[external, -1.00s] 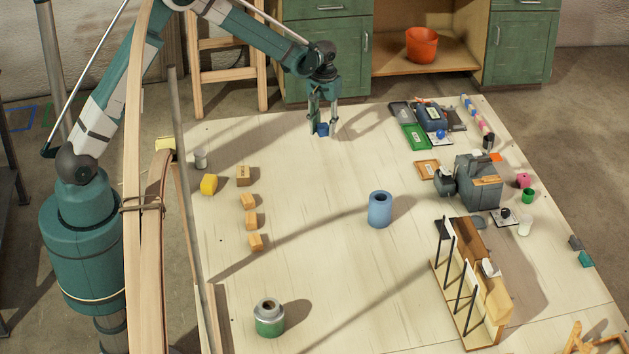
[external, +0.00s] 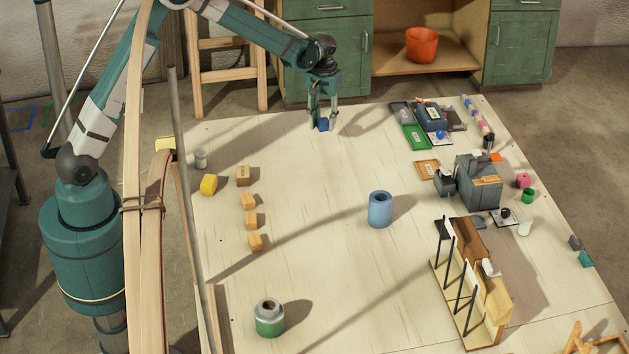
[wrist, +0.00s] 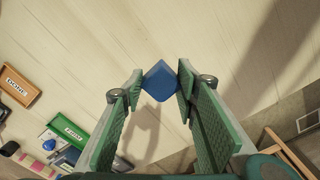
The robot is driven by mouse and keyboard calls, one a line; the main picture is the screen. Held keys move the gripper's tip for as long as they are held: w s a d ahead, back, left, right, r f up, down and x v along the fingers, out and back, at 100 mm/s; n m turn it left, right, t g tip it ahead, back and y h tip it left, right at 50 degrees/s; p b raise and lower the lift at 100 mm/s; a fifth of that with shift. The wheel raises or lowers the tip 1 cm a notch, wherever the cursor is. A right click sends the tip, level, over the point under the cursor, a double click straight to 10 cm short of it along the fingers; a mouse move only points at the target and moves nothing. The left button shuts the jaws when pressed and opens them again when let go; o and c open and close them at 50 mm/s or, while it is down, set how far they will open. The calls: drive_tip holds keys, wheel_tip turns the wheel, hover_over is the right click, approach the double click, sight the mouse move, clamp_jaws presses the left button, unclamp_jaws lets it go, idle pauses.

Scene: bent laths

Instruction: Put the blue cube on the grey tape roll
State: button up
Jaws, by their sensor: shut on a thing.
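The blue cube (external: 322,124) is between the fingertips of my gripper (external: 323,121), over the far part of the table. In the wrist view my gripper (wrist: 161,82) is shut on the cube (wrist: 161,81), which sits turned with a corner toward the camera. The cube seems a little above the table. A grey ring with a dark hole, which looks like the grey tape roll (external: 269,304), sits on a green round base at the front left of the table, far from my gripper. I cannot tell whether ring and base are separate pieces.
A blue hollow cylinder (external: 380,209) stands mid-table. Several wooden blocks (external: 251,219) and a yellow piece (external: 208,184) lie at left. A wooden rack (external: 475,285) and a grey machine (external: 480,182) stand at right. Trays (external: 416,137) lie at the back right. Tall laths rise at left.

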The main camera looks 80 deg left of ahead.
drive_tip(key=shift+d, duration=0.1)
drive_tip(key=s+d+r+m, duration=0.1)
drive_tip(key=d+r+m, duration=0.15)
drive_tip(key=d, duration=1.25)
drive_tip(key=s+d+r+m, duration=0.15)
drive_tip(key=d+m, duration=0.25)
drive_tip(key=d, duration=1.1)
drive_tip(key=s+d+r+m, duration=0.1)
drive_tip(key=d+r+m, duration=0.15)
drive_tip(key=d, duration=1.25)
wheel_tip(320, 180, up, 4)
drive_tip(key=m, duration=1)
hover_over(268, 305)
drive_tip(key=shift+f, duration=0.15)
drive_tip(key=shift+f, duration=0.1)
drive_tip(key=shift+f+p, duration=0.35)
drive_tip(key=shift+f, duration=2.5)
